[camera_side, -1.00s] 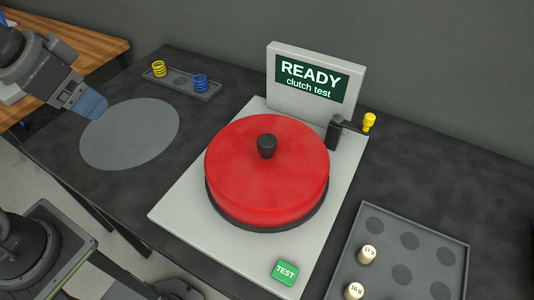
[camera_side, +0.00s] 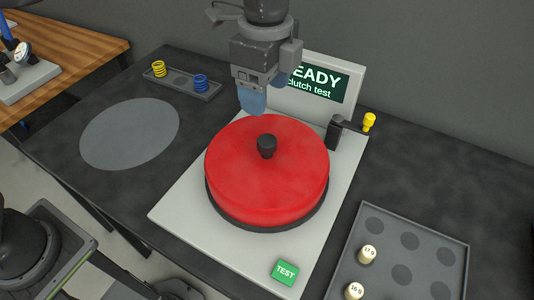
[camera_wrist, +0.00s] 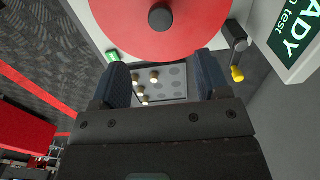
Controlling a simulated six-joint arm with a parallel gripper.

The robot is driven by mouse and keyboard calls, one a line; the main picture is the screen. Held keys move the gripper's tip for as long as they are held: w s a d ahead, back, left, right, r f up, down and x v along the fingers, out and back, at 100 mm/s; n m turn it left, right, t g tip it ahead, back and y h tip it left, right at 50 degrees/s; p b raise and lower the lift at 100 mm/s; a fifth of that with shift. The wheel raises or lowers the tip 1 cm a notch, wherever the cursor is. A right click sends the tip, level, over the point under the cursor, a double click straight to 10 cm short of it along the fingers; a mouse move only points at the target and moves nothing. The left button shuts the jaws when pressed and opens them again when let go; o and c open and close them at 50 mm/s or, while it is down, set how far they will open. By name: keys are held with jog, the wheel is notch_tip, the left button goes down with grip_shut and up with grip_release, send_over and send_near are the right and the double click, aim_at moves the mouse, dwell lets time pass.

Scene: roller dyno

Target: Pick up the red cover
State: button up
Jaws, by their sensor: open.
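The red cover (camera_side: 266,180) is a round lid with a black knob (camera_side: 267,146) at its top centre. It sits on the dark round base of the light grey dyno plate (camera_side: 180,213). My gripper (camera_side: 264,100) is above and behind the cover in the side view, with blue fingers pointing down, apart from the knob. In the wrist view my gripper (camera_wrist: 163,80) has its two fingers spread with nothing between them, and the red cover (camera_wrist: 160,40) with its knob (camera_wrist: 160,18) shows beyond the fingertips.
A display (camera_side: 335,83) stands behind the cover, partly hidden by my gripper. A black lever with a yellow knob (camera_side: 369,122) is at its right. A green TEST button (camera_side: 286,271) is in front. A weight tray (camera_side: 449,255) lies right. A grey disc (camera_side: 130,134) and spring tray (camera_side: 181,86) lie left.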

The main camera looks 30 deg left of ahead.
aim_at(267, 140)
notch_tip(267, 140, down, 13)
jog(key=shift+d+r, duration=0.1)
dwell(0.5)
jog(key=shift+c, duration=0.4)
jog(key=shift+w, duration=0.1)
jog(key=c, duration=1.2)
